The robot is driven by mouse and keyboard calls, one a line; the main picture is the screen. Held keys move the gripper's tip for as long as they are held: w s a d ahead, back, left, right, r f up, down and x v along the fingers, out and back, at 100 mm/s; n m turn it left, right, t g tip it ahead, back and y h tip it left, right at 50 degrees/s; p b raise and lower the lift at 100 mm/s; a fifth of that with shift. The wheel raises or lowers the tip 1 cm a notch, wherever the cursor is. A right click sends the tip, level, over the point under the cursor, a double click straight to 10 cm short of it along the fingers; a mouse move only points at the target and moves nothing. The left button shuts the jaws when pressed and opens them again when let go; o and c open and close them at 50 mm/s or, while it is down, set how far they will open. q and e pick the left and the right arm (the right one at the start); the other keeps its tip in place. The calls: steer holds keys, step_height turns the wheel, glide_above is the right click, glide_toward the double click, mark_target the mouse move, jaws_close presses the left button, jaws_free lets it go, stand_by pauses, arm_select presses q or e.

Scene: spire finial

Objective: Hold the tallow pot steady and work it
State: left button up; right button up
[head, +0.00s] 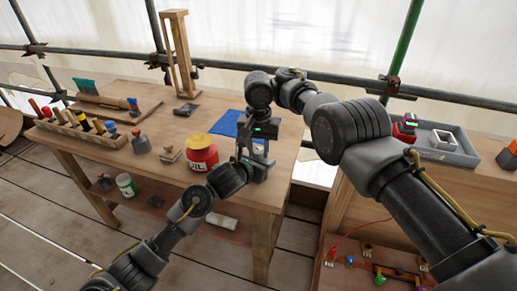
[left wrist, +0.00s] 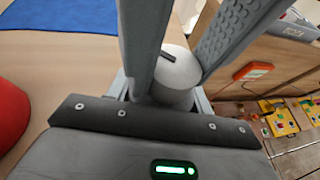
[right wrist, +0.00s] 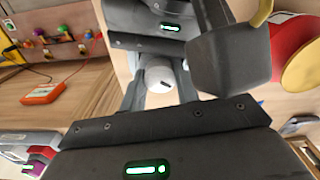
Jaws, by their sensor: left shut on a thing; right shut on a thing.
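The tallow pot appears as a small pale grey round body with a dark slot on top, in the left wrist view (left wrist: 180,72) and in the right wrist view (right wrist: 159,78). It stands near the table's right edge; in the head view the grippers mostly hide it. My left gripper (head: 250,162) comes in low from the left and is shut on the pot, a finger on each side. My right gripper (head: 262,140) reaches from above and behind and is also shut on it. The two grippers are very close together. The pot's lower part is hidden.
A red oil tin (head: 202,158) with a yellow top stands just left of the grippers. A blue cloth (head: 228,122) lies behind. A tool rack (head: 85,130), a wooden frame (head: 180,60) and small items fill the table's left. A grey tray (head: 450,150) is on the right bench.

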mark_target(259, 150)
steer(key=o, duration=1)
step_height(259, 150, up, 12)
stand_by(0.4)
